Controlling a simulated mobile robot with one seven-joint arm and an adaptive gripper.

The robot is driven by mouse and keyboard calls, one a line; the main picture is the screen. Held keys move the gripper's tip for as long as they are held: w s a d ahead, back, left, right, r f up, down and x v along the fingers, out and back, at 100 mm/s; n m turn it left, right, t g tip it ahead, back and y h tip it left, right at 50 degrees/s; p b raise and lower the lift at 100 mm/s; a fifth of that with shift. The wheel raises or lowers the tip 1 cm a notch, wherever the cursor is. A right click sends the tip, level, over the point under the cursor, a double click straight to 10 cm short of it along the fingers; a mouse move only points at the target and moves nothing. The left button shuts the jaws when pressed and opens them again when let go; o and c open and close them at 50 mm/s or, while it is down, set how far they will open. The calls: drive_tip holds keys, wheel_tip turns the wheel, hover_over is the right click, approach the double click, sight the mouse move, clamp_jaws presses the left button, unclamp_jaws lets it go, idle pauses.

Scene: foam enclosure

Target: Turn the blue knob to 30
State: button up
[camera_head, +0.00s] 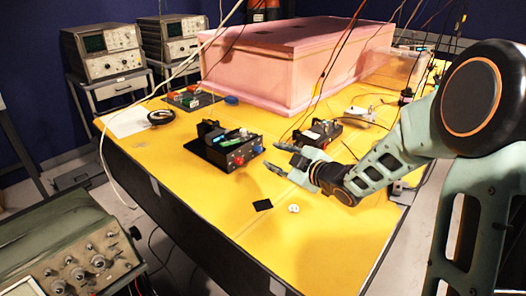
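A small black device (222,153) with a green top part stands on the yellow table. Its front carries a blue knob (257,149) at the right and a red knob (239,161) to the left of it. The scale and the knob's setting are too small to read. My gripper (271,156) is just right of the blue knob, with its fingers pointing left towards it. The fingers are spread apart, with nothing seen between them. A small gap seems to lie between the fingertips and the knob.
A second black device (318,132) stands behind my gripper. A large pink foam box (285,65) fills the table's back. A black square (263,205) and a small white object (293,209) lie in front. Cables hang over the table. The front table area is mostly clear.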

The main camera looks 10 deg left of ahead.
sight(260, 150)
drive_tip(key=x, duration=0.7)
drive_tip(key=shift+w+a+f, duration=0.1)
drive_tip(key=shift+w+a, duration=0.05)
drive_tip(key=shift+w, duration=0.15)
drive_tip(key=shift+c, duration=0.4)
clamp_jaws()
